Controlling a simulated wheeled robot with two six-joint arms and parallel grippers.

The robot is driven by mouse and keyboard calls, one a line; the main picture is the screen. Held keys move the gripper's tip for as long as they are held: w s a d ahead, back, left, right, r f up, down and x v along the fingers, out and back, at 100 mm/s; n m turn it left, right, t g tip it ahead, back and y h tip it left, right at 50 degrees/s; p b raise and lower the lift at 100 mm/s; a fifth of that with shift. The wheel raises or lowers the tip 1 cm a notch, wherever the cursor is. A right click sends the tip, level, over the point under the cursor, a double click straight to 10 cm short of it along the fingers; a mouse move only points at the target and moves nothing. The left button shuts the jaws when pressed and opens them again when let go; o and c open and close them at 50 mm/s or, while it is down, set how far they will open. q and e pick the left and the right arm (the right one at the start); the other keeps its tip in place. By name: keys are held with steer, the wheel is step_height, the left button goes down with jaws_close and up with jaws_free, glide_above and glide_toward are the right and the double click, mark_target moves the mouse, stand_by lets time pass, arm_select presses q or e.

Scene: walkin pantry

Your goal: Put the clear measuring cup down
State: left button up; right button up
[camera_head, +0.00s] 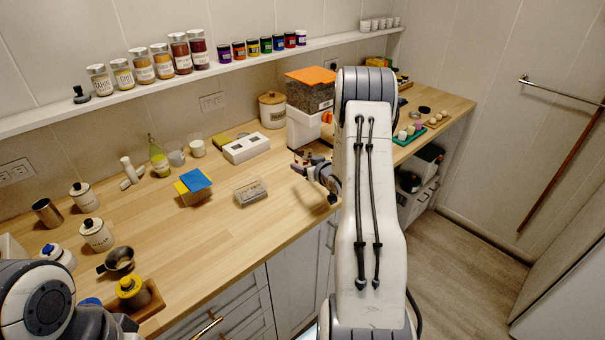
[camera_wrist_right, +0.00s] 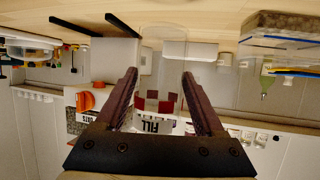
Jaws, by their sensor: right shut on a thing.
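The clear measuring cup (camera_wrist_right: 166,46) shows as a see-through shape between and beyond my right fingertips in the wrist view. My right gripper (camera_wrist_right: 160,74) is shut on it. In the head view, my right gripper (camera_head: 305,168) is near the wooden counter (camera_head: 235,232), just in front of the grain dispenser. The forearm hides part of that area, and the cup is hard to make out there. I cannot tell whether the cup touches the counter. My left arm shows at the bottom left of the head view, but its gripper is out of sight.
The orange-lidded dispenser (camera_head: 309,92) stands right behind the right gripper. A clear lidded box (camera_head: 251,192) lies to its left, with a blue-and-yellow block (camera_head: 194,186) farther left.

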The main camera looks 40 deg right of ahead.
steer(key=f, duration=0.1)
steer(key=f+p, duration=0.1)
steer(key=f, duration=0.1)
steer(key=shift+w+a+f, duration=0.15)
steer(key=shift+a+f, duration=0.05)
steer(key=shift+f, duration=0.4)
steer(key=shift+f, duration=0.15)
steer(key=o, duration=1.5)
